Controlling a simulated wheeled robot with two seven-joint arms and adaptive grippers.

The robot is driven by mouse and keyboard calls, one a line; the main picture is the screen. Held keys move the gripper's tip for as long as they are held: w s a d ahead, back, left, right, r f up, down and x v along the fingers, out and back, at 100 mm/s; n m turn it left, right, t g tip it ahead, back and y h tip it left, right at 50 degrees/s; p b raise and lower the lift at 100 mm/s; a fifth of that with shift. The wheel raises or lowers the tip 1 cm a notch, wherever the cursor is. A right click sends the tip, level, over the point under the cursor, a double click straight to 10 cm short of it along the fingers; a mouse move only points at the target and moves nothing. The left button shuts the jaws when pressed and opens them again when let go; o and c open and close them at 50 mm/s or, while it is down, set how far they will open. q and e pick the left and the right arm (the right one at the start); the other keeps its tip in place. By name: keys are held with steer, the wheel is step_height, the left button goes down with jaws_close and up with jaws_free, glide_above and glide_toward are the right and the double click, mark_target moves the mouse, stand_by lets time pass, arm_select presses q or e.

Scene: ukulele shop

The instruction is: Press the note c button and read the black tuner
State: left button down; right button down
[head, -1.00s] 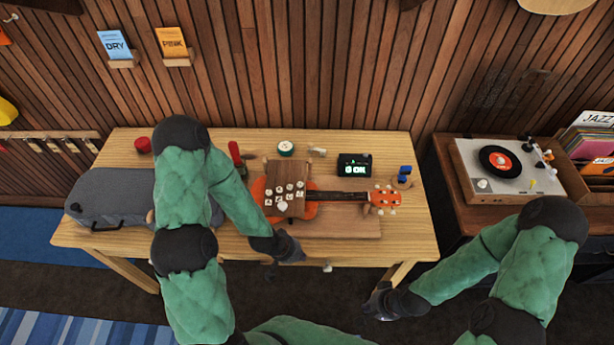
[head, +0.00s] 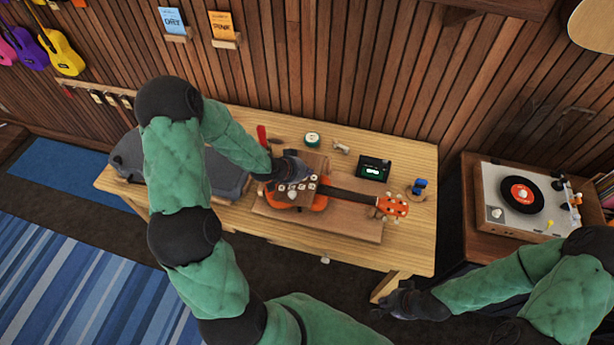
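The black tuner (head: 373,170) stands at the back right of the table, with a small green lit readout too small to read. A brown wooden block with several white lettered buttons (head: 297,188) sits over the orange ukulele's body (head: 320,203); the letters are too small to tell which is note C. My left gripper (head: 293,173) is over the block's upper left part and hides some of it; I cannot tell whether it touches a button. Its fingers are not clear. My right gripper (head: 385,302) is low in front of the table's right end, away from the buttons.
A grey ukulele case (head: 225,172) lies at the table's left, partly behind my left arm. A round green-and-white item (head: 312,140) and a blue item (head: 419,186) stand on the table (head: 415,240). A record player (head: 525,197) is on the right.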

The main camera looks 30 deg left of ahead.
arm_select(q)
steer(key=shift+m+t+y, duration=0.3)
steer(key=shift+m+t, duration=0.2)
steer(key=a+r, duration=0.1)
steer(key=w+a+r, duration=0.1)
steer(key=a+r, duration=0.1)
steer(key=r, duration=0.1)
steer(key=shift+w+r, duration=0.1)
steer(key=shift+w, duration=0.3)
step_height(320, 180, down, 7)
steer(key=b, duration=0.6)
steer(key=shift+b, duration=0.4)
steer(key=shift+f+b, duration=0.6)
steer(key=shift+f, duration=0.35)
steer(key=shift+f, duration=0.1)
steer(key=shift+a+f, duration=0.1)
steer(key=shift+f, duration=0.2)
